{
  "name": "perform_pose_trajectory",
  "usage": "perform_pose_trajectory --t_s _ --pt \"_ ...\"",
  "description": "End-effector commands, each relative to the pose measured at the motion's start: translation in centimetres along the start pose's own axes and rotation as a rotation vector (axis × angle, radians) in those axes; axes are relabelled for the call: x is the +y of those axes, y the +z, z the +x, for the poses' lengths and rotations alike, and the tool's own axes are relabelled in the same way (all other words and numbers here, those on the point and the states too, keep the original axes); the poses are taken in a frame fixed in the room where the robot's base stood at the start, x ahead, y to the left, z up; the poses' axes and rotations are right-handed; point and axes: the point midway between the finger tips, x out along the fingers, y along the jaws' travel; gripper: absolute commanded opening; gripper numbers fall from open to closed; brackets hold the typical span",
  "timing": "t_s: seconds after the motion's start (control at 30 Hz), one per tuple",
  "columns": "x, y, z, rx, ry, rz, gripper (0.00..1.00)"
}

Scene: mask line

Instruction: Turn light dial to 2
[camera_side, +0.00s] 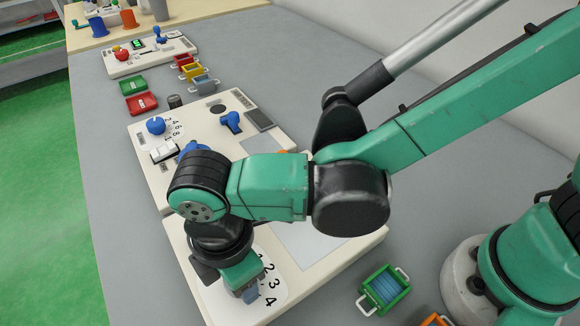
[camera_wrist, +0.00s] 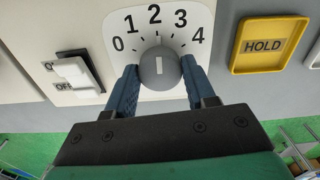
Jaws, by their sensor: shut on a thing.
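The grey light dial (camera_wrist: 159,68) sits on a white scale plate (camera_wrist: 115,24) printed 0 to 4 in the wrist view. The short white line on its face stands upright in the picture, roughly below the 2. My gripper (camera_wrist: 160,82) is shut on the dial, with one blue finger on each side of it. In the side view my gripper (camera_side: 248,293) points down at the near panel (camera_side: 215,300) beside the printed numbers. It hides the dial there.
A white ON/OFF rocker switch (camera_wrist: 75,70) lies left of the dial, and a yellow HOLD sign (camera_wrist: 264,45) lies right. In the side view a green crate (camera_side: 384,289) stands right of the near panel. Another panel (camera_side: 250,140) with a blue knob (camera_side: 156,125) lies behind.

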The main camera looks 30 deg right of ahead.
Motion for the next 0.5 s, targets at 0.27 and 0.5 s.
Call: perform_pose_trajectory --t_s 0.27,0.5 --pt "0.02 -0.09 -0.01 0.003 0.001 -0.045 0.0" --pt "0.02 -0.09 -0.01 0.004 0.001 -0.048 0.0"
